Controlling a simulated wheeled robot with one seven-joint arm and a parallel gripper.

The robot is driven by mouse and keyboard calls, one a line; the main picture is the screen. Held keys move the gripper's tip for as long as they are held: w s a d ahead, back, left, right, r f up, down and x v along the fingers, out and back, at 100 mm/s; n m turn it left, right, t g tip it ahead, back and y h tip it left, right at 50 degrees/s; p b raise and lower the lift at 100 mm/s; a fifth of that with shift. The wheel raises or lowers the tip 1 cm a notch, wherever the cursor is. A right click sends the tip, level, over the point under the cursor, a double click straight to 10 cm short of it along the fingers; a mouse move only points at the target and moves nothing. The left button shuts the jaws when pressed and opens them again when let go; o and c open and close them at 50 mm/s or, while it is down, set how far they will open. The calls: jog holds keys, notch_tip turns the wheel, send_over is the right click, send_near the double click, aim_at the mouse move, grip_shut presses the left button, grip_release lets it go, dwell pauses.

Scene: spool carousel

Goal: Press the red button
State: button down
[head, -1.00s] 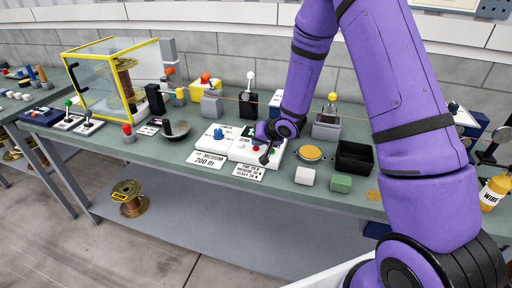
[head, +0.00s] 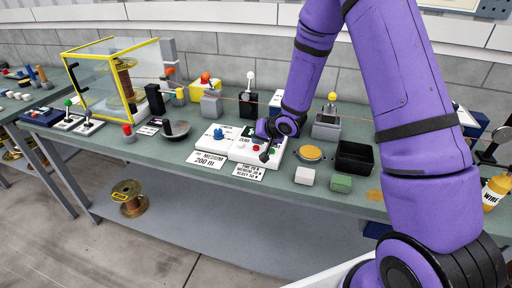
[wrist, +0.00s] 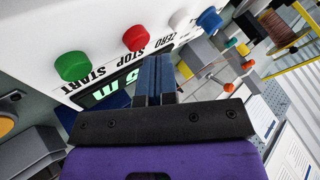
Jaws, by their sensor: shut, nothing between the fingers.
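The red button (head: 256,148) is a round cap on a white control box (head: 238,154) on the bench. In the wrist view the red button (wrist: 136,37) stands by the STOP label, between the green START button (wrist: 73,66) and a white button (wrist: 180,20) by ZERO. A blue knob (wrist: 209,20) is beyond the white one. My gripper (head: 265,157) is over the right part of the box. Its shut blue-grey fingers (wrist: 155,60) show close to the red button, with nothing between them. I cannot tell whether they touch the box; the red button looks apart from them.
A lit green display (wrist: 115,88) lies beside the fingers, partly hidden. A yellow-framed clear case (head: 112,78) stands left, and a dark open bin (head: 354,158) right. A white block (head: 305,176) and a green block (head: 341,183) lie near the front edge.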

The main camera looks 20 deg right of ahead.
aim_at(258, 146)
jog(key=shift+r, duration=2.8)
jog(key=shift+r, duration=0.1)
jog(key=s+d+r+h, duration=0.35)
jog(key=s+r, duration=0.35)
jog(key=r, duration=0.3)
jog(key=s+d+r+h, duration=0.2)
jog(key=s+d+r, duration=0.2)
jog(key=s+r, duration=0.45)
jog(key=s+r+n+g, duration=0.1)
jog(key=s+r, duration=0.3)
jog(key=s, duration=0.7)
jog(key=s+a+r+n+g, duration=0.1)
jog(key=s+r, duration=0.3)
jog(key=s, duration=0.7)
jog(key=shift+a+r+n+g+y, duration=0.15)
jog(key=shift+r+n+g+y, duration=0.05)
jog(key=shift+n+g+y, duration=0.25)
